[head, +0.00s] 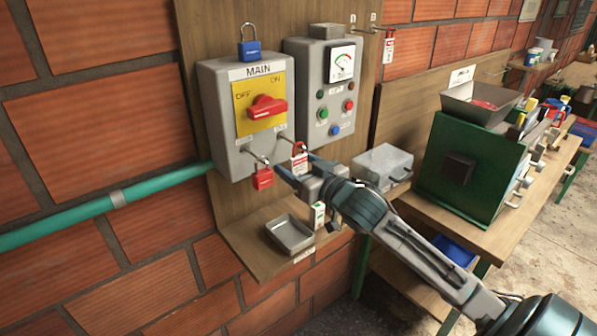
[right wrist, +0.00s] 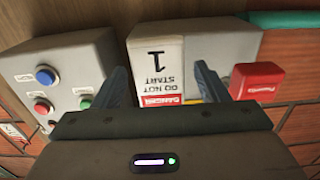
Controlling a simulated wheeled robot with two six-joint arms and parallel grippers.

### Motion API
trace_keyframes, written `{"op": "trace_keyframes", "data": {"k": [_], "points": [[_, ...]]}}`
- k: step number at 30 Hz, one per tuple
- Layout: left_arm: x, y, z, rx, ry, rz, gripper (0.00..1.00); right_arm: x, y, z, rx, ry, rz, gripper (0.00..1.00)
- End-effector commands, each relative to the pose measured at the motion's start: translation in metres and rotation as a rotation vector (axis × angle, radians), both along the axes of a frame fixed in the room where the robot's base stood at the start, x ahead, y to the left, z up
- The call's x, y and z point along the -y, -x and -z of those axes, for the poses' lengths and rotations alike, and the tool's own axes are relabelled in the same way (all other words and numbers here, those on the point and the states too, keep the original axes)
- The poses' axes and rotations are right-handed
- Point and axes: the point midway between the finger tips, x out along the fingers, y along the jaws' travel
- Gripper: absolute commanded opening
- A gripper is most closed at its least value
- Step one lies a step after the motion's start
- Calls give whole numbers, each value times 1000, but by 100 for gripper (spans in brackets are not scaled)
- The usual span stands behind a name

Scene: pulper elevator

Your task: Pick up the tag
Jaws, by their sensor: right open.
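A white and red danger tag (head: 299,163) hangs at the lower right of the grey MAIN switch box (head: 218,105). In the right wrist view the tag (right wrist: 157,62) appears upside down, reading "DO NOT START" and "1". My right gripper (head: 300,173) is open in front of the switch box. In the right wrist view its two fingers (right wrist: 163,82) stand either side of the tag, with a visible gap on each side. A second red and white tag (head: 388,47) hangs from a hook at the upper right of the board. My left gripper is not in view.
A red padlock (head: 262,179) hangs just left of the tag; a blue padlock (head: 250,48) is on top of the box. A control box (head: 310,75) with buttons is to the right. A grey tray (head: 290,235) sits on the shelf below. A green machine (head: 465,165) stands on the bench.

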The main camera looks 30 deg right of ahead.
Motion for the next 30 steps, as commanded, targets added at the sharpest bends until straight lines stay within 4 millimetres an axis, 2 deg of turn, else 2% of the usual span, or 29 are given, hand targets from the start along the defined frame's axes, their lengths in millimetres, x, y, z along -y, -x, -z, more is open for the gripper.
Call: {"op": "trace_keyframes", "data": {"k": [6, 15, 22, 23, 30], "points": [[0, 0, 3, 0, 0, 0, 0, -2, -20, 0, 2, -1, 1, 67], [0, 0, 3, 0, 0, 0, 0, -2, -23, 0, 0, 1, 0, 67], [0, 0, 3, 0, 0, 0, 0, -2, -23, 0, 0, 1, 0, 22], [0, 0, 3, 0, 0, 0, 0, -2, -23, 0, 0, 1, 0, 20], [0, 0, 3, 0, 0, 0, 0, -2, -23, 0, 0, 1, 0, 19]]}}
